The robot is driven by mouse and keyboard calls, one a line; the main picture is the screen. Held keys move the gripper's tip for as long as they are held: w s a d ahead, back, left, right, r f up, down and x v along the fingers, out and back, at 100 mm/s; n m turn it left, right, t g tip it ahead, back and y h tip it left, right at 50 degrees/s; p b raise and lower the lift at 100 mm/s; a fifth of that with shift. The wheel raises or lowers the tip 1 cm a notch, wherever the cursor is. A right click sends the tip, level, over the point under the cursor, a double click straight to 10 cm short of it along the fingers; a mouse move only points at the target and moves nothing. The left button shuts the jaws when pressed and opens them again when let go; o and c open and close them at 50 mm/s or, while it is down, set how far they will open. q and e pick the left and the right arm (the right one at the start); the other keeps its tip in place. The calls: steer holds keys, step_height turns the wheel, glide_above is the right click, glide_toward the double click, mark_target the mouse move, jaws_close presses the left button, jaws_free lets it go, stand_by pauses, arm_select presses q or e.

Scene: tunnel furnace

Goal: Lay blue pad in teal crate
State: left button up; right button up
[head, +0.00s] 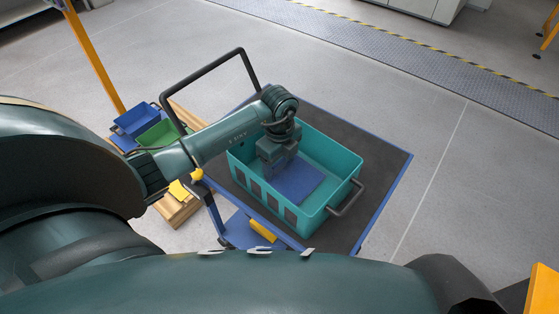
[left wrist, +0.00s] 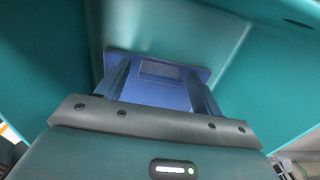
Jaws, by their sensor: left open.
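The teal crate (head: 330,153) stands on a dark-topped cart with blue edges in the head view. The blue pad (head: 301,184) lies inside the crate, seemingly on its floor. It also shows in the left wrist view (left wrist: 160,70), between and beyond my fingers. My left gripper (head: 280,168) reaches down into the crate over the pad. Its two fingers (left wrist: 162,88) are apart, one at each side of the pad's near part in the wrist view. The fingertips' contact with the pad is hard to tell. My right gripper is not in view.
The cart top (head: 375,170) has free room right of the crate. A black cart handle (head: 201,72) rises at the left near my arm. Blue (head: 136,118) and green (head: 160,134) bins stand left of the cart. The crate's black side handle (head: 346,199) sticks out at the right.

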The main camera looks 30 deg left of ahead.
arm_select(q)
step_height(320, 180, up, 12)
steer(key=shift+b, duration=0.35)
stand_by(0.5)
steer(key=shift+s, duration=0.1)
